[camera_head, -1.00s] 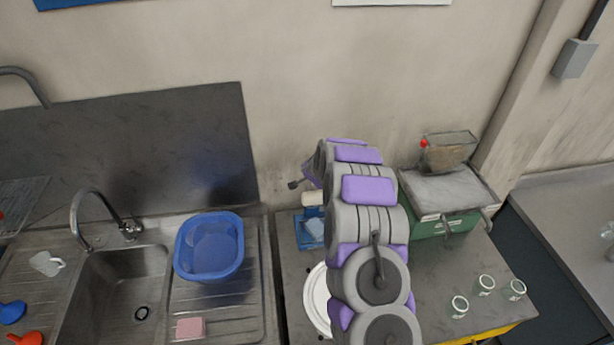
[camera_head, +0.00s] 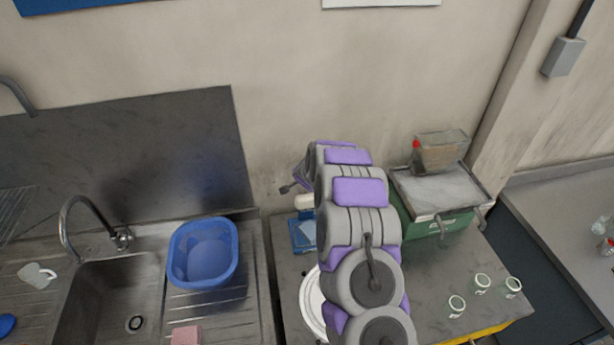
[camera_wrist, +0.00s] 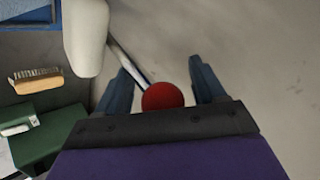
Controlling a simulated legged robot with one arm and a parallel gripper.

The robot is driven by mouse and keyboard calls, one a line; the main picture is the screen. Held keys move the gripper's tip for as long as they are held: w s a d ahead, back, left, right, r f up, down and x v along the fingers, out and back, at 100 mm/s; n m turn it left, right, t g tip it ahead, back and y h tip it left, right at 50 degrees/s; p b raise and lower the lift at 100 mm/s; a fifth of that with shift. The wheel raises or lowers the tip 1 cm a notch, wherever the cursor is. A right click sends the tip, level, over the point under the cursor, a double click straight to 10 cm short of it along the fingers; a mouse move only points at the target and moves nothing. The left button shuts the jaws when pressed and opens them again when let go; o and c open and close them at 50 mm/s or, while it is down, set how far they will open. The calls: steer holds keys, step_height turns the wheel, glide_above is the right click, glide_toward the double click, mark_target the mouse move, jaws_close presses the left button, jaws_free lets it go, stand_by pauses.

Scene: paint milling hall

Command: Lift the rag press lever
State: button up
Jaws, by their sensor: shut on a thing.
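The lever shows in the wrist view as a thin metal rod (camera_wrist: 128,64) with a round red knob (camera_wrist: 163,96) at its near end. My gripper (camera_wrist: 165,80) has its two dark blue fingers on either side of the lever's knob end and is shut on it. A thick white cylinder (camera_wrist: 86,38) lies beside the rod's far part. In the head view, a white roller (camera_head: 304,202) above a blue tray (camera_head: 303,235) stands left of my arm, apparently part of the press. My arm hides the lever and my fingers there.
A green box (camera_head: 440,222) with a grey top stands right of my arm, with several small cups (camera_head: 482,284) in front. A white plate (camera_head: 312,302) lies partly under my arm. A sink with a blue basin (camera_head: 203,252) is left. A brush (camera_wrist: 36,80) shows in the wrist view.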

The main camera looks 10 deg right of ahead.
steer(key=shift+s+a+r, duration=0.25)
steer(key=shift+r, duration=0.1)
steer(key=d+b+v, duration=0.1)
steer(key=v, duration=1.5)
steer(key=shift+s+a, duration=0.15)
steer(key=shift+a, duration=0.1)
steer(key=shift+a, duration=0.2)
